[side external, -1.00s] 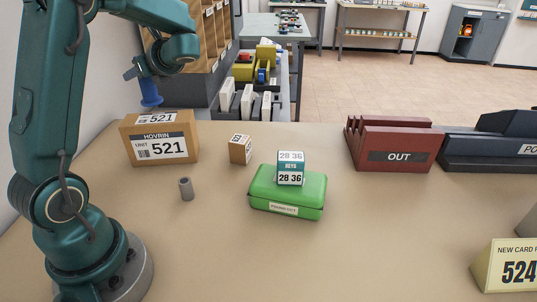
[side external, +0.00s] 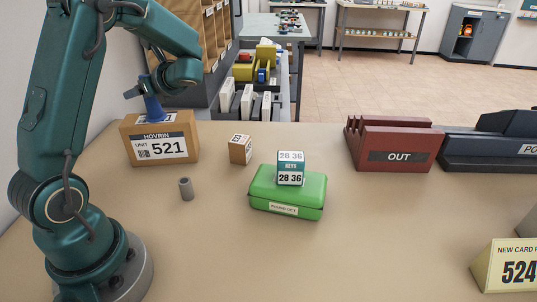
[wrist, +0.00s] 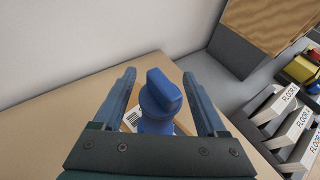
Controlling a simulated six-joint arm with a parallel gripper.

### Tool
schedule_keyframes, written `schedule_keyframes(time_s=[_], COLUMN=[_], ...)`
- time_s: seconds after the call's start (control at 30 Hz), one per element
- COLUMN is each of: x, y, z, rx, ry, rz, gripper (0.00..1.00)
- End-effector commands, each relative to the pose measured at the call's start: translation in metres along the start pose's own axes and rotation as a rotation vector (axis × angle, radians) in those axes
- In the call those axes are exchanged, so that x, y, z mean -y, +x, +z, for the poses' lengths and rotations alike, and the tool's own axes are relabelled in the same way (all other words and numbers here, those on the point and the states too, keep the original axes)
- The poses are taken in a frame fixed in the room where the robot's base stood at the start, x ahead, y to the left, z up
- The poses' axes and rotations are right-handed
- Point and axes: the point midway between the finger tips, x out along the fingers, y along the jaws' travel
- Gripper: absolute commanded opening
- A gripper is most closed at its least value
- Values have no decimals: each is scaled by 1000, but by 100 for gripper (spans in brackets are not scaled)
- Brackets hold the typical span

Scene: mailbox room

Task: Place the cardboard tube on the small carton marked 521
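A larger carton (side external: 176,152) reads HOVRIN and 521. My gripper (side external: 150,98) is over this larger carton, with its fingers on either side of a blue knobbed object (side external: 153,110). In the wrist view the blue object (wrist: 163,95) is between the fingertips (wrist: 159,80). I cannot tell whether its base touches the carton top.
A green box (side external: 262,202) with a white and teal 28 36 block (side external: 290,168) on it stands mid-table. The table front is clear.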

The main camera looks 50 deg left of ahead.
Motion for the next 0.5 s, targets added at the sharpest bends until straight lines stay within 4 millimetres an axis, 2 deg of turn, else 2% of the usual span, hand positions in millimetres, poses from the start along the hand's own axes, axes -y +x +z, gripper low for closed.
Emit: schedule_keyframes(time_s=[0.13,0.23,0.5], x=[0,1,2], y=[-2,-12,-66], z=[2,2,2], rx=[0,1,1], ry=[0,0,0], rz=[-1,-4,-9], gripper=[75,75,75])
